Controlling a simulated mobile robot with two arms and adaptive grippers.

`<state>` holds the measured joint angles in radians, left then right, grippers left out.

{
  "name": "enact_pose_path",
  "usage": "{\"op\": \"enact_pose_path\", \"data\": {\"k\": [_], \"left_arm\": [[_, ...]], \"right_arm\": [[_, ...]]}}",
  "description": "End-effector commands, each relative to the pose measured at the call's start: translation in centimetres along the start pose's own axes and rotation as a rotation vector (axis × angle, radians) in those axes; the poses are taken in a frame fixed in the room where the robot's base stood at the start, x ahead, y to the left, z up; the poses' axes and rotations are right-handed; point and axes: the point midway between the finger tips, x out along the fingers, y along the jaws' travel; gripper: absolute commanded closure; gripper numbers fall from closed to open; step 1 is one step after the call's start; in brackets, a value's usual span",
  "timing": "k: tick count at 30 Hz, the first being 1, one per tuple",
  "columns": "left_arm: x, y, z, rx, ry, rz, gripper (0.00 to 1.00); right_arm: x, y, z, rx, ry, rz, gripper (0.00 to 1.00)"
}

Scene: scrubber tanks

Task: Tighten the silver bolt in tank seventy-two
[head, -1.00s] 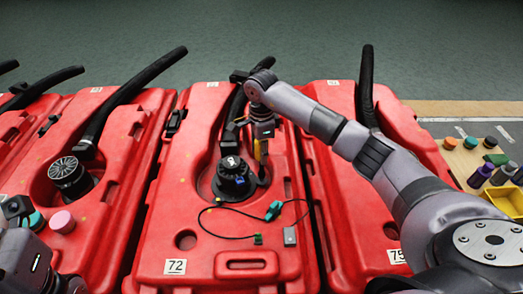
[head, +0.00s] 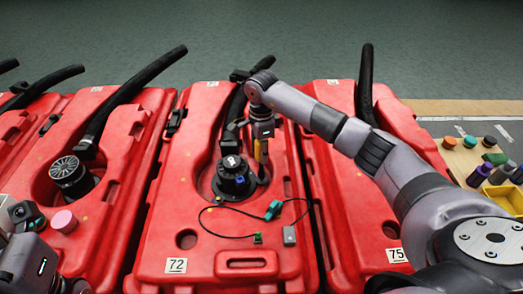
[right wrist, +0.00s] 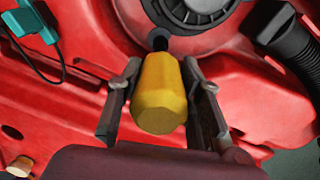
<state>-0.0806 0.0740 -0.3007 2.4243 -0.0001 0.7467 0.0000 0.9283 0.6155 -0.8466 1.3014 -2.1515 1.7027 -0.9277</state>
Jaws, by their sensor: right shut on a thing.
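Tank seventy-two (head: 152,240) is the red tank in the middle, with a white "72" label (head: 175,265) at its near end. A round black unit (head: 234,178) sits in its recess. My right gripper (head: 263,142) is shut on a yellow-handled tool (right wrist: 160,92), just right of this unit. In the right wrist view, the tool lies between both fingers, and its dark tip (right wrist: 160,42) points at the edge of the black unit (right wrist: 190,12). I cannot make out the silver bolt. My left arm shows at the lower left; its fingers are not clear.
A thin black cable (head: 225,235) with a teal connector (head: 273,209) lies on tank seventy-two. Red tanks stand on both sides, with tank "75" (head: 345,205) on the right. Black hoses (head: 135,95) rise behind. Coloured caps and a yellow bin (head: 503,200) are at right.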

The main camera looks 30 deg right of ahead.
Motion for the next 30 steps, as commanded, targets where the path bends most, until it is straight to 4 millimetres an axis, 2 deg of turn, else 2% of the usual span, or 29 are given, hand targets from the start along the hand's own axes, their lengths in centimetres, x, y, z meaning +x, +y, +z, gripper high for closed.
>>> {"op": "enact_pose_path", "data": {"k": [6, 21, 30], "left_arm": [[0.3, 0.0, -0.1, 0.000, 0.002, 0.000, 0.60], [-0.5, 0.0, 0.1, -0.001, -0.017, -0.005, 0.60], [0.1, 0.0, -0.1, 0.001, 0.006, 0.004, 0.60]], "right_arm": [[-0.1, 0.0, -0.1, 0.000, 0.001, -0.002, 1.00], [0.6, 0.0, 0.0, 0.001, -0.001, -0.002, 1.00], [0.9, 0.0, 0.0, 0.001, -0.001, -0.002, 1.00]]}}
